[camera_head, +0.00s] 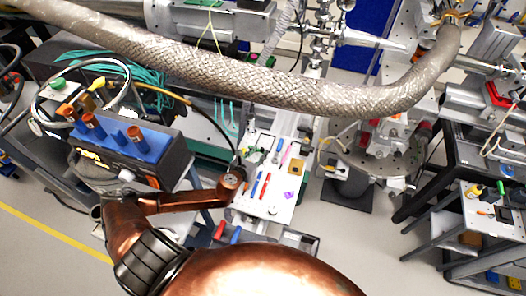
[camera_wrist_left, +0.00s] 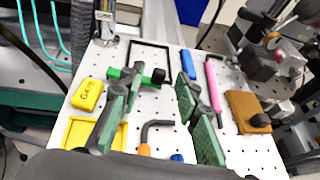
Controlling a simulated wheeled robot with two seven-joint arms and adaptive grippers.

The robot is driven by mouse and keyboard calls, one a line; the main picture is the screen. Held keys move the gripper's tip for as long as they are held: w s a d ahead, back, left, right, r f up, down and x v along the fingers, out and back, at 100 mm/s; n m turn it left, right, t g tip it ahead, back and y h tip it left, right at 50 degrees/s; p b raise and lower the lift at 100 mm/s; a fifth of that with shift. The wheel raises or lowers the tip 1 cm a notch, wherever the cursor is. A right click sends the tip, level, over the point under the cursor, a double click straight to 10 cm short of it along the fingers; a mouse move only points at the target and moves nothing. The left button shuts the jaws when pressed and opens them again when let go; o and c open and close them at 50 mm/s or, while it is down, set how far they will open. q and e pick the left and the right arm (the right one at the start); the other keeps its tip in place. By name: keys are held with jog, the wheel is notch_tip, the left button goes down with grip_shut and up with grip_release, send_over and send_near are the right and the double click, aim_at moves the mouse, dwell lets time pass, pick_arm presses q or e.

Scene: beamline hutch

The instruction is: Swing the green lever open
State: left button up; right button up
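The green lever (camera_wrist_left: 135,75), a short green bar with a black knob, is on a white perforated board (camera_wrist_left: 172,108) in the left wrist view. My left gripper (camera_wrist_left: 155,84) has its two dark, green-padded fingers spread apart with nothing held between them. The left finger's tip is close to the lever and overlaps its left part in the picture; I cannot tell whether they touch. In the head view my copper left arm reaches to the board's left edge, and the lever and fingertips are too small to make out. My right gripper is not in view.
Around the lever lie a yellow box (camera_wrist_left: 87,95), a yellow tray (camera_wrist_left: 72,131), an orange-handled hex key (camera_wrist_left: 144,149), a blue tool (camera_wrist_left: 186,97), a pink tool (camera_wrist_left: 214,88) and a brown block (camera_wrist_left: 243,108). A thick braided hose (camera_head: 250,84) crosses above the board.

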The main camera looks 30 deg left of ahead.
pick_arm(q)
jog(key=shift+x, duration=1.25)
jog(key=shift+c, duration=0.5)
grip_shut()
